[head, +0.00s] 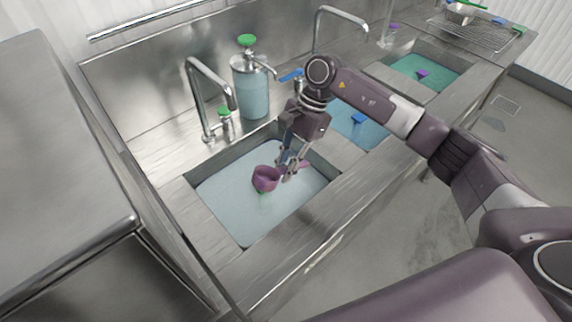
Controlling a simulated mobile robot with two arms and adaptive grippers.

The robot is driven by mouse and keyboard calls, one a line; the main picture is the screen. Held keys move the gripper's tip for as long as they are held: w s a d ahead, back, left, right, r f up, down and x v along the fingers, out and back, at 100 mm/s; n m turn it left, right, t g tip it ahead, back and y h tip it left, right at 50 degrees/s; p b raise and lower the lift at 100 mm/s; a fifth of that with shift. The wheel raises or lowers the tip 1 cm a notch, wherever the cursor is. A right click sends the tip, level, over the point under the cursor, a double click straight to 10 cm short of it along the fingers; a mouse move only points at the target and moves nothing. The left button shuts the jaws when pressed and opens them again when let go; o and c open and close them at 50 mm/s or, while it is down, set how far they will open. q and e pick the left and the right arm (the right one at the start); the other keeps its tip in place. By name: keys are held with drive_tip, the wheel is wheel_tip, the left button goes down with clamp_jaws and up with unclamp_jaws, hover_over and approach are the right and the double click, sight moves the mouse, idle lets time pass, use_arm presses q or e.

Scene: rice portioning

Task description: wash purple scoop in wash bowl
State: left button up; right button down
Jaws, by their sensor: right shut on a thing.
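My right gripper (289,170) reaches down over the nearest sink basin, the wash bowl (225,207), with its fingers pointing down. It is shut on the purple scoop (265,179). The scoop's cup is at the left of the fingers, and a small purple part shows at their right. The basin holds pale bluish liquid, and the scoop is inside its outline, at or just above the surface. I cannot tell whether it touches the liquid. A small green spot shows just under the cup. My left gripper is not in view.
A soap dispenser (251,88) with a green top and a bent faucet (201,90) stand behind the basin. A blue-liquid basin (352,128) and a green-liquid basin (440,76) lie to the right. A steel cabinet (60,150) stands at the left.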

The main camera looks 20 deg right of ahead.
use_arm(q)
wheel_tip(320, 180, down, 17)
drive_tip(key=b, duration=1.6)
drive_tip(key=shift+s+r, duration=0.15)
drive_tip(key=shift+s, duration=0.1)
use_arm(e)
wheel_tip(320, 180, down, 22)
drive_tip(key=shift+r, duration=0.15)
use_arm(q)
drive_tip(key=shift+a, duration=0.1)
use_arm(e)
wheel_tip(320, 180, up, 22)
drive_tip(key=p, duration=0.9)
drive_tip(key=shift+r, duration=0.4)
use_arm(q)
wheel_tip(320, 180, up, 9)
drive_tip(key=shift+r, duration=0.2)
